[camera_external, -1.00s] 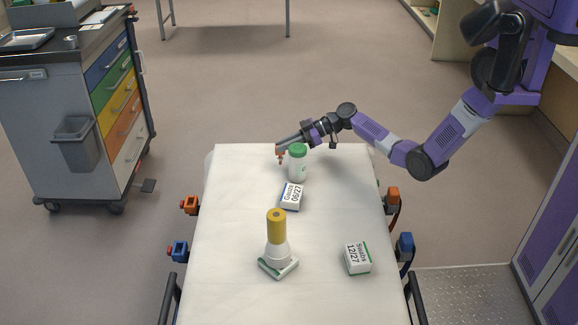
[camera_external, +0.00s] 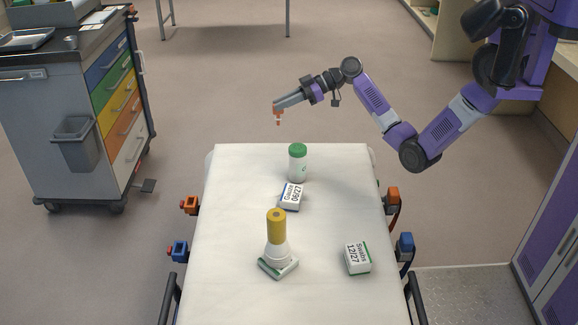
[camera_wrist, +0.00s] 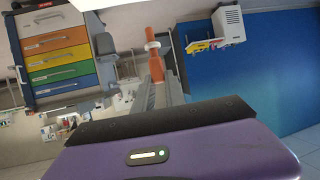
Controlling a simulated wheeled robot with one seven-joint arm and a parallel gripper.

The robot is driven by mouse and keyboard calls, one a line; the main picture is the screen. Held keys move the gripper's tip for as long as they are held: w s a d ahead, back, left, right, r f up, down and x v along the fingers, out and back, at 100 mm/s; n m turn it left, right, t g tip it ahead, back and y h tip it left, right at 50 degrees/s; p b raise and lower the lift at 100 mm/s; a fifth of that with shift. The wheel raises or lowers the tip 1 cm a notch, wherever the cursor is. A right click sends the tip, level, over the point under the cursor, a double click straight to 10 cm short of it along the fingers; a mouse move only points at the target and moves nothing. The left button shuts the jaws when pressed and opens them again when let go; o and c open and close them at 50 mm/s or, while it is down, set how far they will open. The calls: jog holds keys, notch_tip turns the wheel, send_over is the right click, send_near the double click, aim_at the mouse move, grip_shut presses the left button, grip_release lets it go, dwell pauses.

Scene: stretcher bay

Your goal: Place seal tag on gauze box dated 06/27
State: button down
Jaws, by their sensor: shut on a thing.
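The orange seal tag (camera_external: 278,114) hangs from the tips of my gripper (camera_external: 279,104), which is shut on it. It also shows in the wrist view (camera_wrist: 154,62) at the end of the grey fingers (camera_wrist: 160,92), with a pale band near one end. The gauze box (camera_external: 291,196), white with blue edging and labelled "Gauze 06/27", lies on the white-sheeted stretcher (camera_external: 235,220). My gripper is in the air above the stretcher's far end, well above and beyond the box. No tag shows on the box.
A white bottle with a green lid (camera_external: 298,163) stands just behind the gauze box. A box labelled "Swabs 12/27" (camera_external: 357,258) lies front right. A drawer cart (camera_external: 75,100) stands left.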

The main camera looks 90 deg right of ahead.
jog(key=a+f+p, duration=0.2)
jog(key=a+p, duration=0.2)
jog(key=a, duration=0.6)
jog(key=shift+s+a+r+m+h+p, duration=1.25)
jog(key=shift+s+a+r, duration=0.95)
jog(key=shift+a+r, duration=0.95)
notch_tip(320, 180, down, 19)
jog(key=shift+f, duration=0.2)
jog(key=shift+a+f+b, duration=0.1)
jog(key=shift+b, duration=0.2)
jog(key=c, duration=1.8)
grip_release()
jog(key=shift+f, duration=0.1)
jog(key=o, duration=0.4)
